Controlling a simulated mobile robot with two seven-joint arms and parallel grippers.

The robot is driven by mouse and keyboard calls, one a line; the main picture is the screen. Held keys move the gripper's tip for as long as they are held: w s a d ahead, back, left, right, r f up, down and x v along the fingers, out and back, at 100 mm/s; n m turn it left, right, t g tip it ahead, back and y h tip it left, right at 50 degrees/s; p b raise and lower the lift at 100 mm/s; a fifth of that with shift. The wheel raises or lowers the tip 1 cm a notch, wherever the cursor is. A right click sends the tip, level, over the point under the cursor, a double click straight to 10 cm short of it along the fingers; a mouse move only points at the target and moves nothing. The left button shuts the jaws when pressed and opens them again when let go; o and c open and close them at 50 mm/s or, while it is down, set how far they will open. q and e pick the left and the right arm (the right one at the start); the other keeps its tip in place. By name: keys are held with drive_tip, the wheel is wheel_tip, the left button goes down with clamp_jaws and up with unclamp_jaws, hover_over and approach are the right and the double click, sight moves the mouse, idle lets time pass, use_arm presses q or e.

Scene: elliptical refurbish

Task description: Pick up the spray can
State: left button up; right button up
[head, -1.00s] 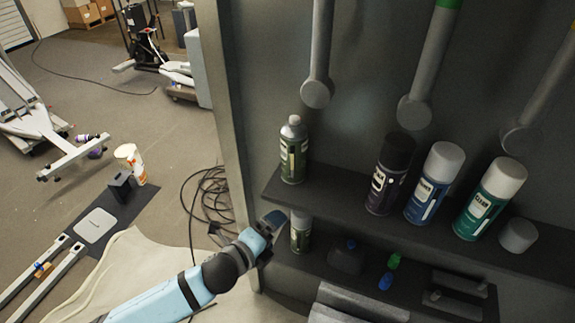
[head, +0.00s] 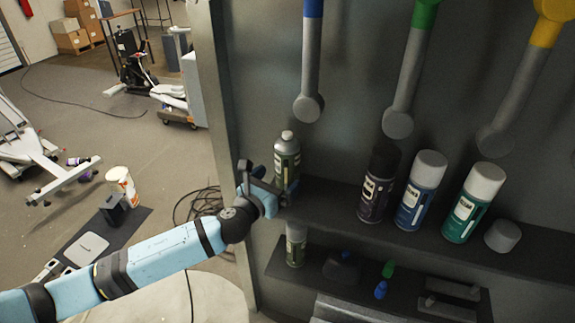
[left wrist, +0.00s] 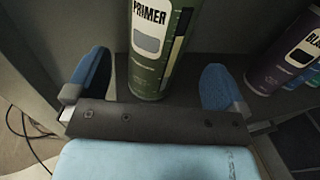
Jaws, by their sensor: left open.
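A green spray can (head: 287,152) with a grey cap stands upright at the left end of the upper shelf. In the left wrist view its label on the can (left wrist: 153,50) reads PRIMER. My left gripper (head: 270,183) is at the can's lower part, coming from the left front. In the left wrist view the open blue fingers of the gripper (left wrist: 156,86) are on either side of the can, with gaps on both sides. The can's top is cut off in the wrist view. My right gripper is not in view.
Black, blue and teal spray cans (head: 378,185) (head: 421,190) (head: 473,202) stand to the right on the upper shelf (head: 335,195), beside a loose grey cap (head: 502,236). A smaller can (head: 296,245) stands on the lower shelf. A cabinet side post (head: 232,150) is close left of my gripper.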

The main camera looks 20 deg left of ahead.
sight(284, 138)
use_arm(q)
drive_tip(key=shift+p+x, duration=0.55)
drive_tip(key=shift+x, duration=2.2)
drive_tip(key=shift+a+r, duration=0.1)
drive_tip(key=shift+a, duration=0.1)
drive_tip(key=c, duration=1.1)
wheel_tip(284, 138, up, 10)
drive_tip(key=shift+p, duration=0.35)
